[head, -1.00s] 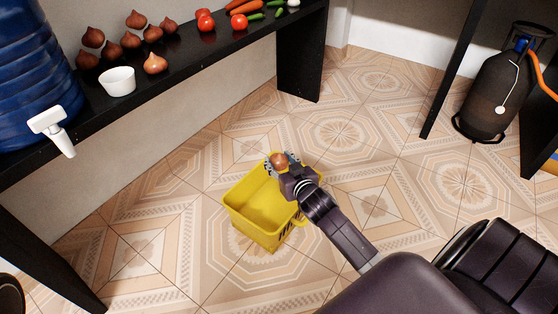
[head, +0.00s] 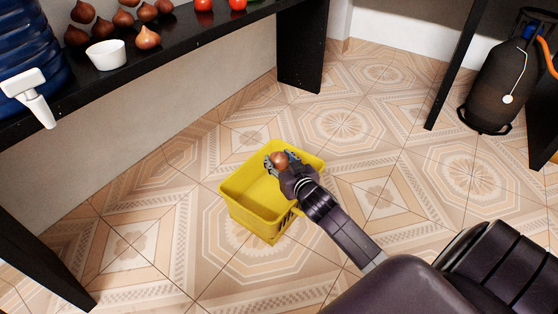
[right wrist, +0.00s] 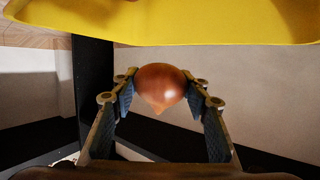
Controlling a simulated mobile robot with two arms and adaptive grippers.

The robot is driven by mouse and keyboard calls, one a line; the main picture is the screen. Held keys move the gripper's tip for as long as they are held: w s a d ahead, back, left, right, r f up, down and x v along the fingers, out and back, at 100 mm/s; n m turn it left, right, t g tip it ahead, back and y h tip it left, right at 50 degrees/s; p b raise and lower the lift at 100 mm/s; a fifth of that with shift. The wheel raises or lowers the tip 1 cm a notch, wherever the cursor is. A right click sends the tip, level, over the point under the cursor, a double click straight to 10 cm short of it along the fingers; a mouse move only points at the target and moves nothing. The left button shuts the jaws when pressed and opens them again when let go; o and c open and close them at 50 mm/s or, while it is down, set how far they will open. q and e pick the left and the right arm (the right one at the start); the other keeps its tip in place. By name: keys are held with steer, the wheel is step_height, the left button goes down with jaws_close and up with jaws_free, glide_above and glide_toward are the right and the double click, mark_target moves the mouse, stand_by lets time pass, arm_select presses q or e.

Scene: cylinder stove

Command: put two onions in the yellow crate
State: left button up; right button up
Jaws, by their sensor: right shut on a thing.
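The yellow crate (head: 262,210) stands on the tiled floor in the middle of the head view, and its visible inside looks empty. My right gripper (head: 277,160) is shut on a brown onion (head: 280,158) over the crate's opening near its far right side. In the right wrist view the onion (right wrist: 160,86) sits between the two fingers, with the yellow crate (right wrist: 170,24) along the top. Several more onions (head: 147,38) lie on the black shelf at the upper left. My left gripper is not in view.
A white bowl (head: 106,54) and tomatoes (head: 204,5) stand on the black shelf (head: 185,50). A blue barrel with a white tap (head: 28,92) is at the left. A dark gas cylinder (head: 498,85) stands at the right. The floor around the crate is clear.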

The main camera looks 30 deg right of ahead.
steer(key=shift+f, duration=0.3)
steer(key=o, duration=1.3)
steer(key=shift+s, duration=0.2)
steer(key=v, duration=1.1)
steer(key=shift+s+a+r, duration=0.1)
steer(key=shift+s+r, duration=0.15)
steer(key=shift+s, duration=0.05)
